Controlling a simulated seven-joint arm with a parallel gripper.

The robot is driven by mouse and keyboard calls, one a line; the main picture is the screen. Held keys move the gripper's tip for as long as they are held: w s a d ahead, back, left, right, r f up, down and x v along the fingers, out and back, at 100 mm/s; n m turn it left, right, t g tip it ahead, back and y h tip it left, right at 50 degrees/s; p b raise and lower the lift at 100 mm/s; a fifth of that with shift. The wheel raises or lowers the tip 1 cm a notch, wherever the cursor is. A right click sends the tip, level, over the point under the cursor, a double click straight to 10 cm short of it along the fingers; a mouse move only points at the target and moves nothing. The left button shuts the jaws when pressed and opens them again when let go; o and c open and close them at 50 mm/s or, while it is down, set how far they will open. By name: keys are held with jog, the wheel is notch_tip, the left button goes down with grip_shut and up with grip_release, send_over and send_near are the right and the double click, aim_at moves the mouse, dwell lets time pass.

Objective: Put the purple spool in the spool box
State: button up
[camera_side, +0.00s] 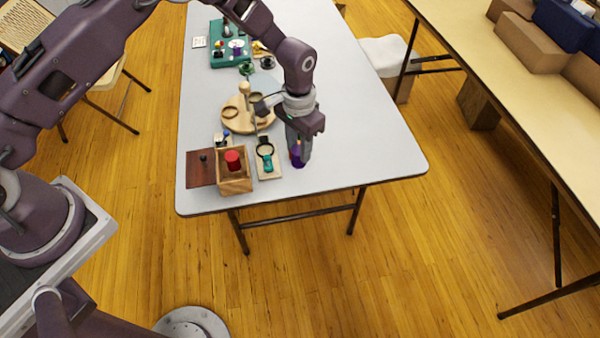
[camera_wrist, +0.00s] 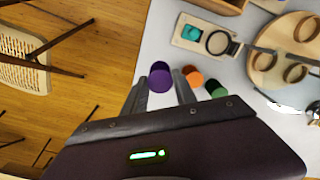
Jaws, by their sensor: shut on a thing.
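The purple spool (camera_side: 298,160) is at the tips of my gripper (camera_side: 300,148), low over the near right part of the white table. In the wrist view the purple spool (camera_wrist: 160,76) shows between the two fingertips (camera_wrist: 162,84), and my gripper is shut on it. I cannot tell whether the spool touches the table. The wooden spool box (camera_side: 236,187) is open, to the left of my gripper, with a red spool (camera_side: 232,160) in it. A brown lid with a dark knob (camera_side: 200,172) lies left of the box.
An orange spool (camera_wrist: 192,76) and a green spool (camera_wrist: 215,89) stand close beside my gripper. A board with a ring and teal piece (camera_side: 267,160) lies between gripper and box. A round wooden stand (camera_side: 236,107) is behind. The table's front corner is clear.

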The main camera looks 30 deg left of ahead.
jog(key=shift+r, duration=0.4)
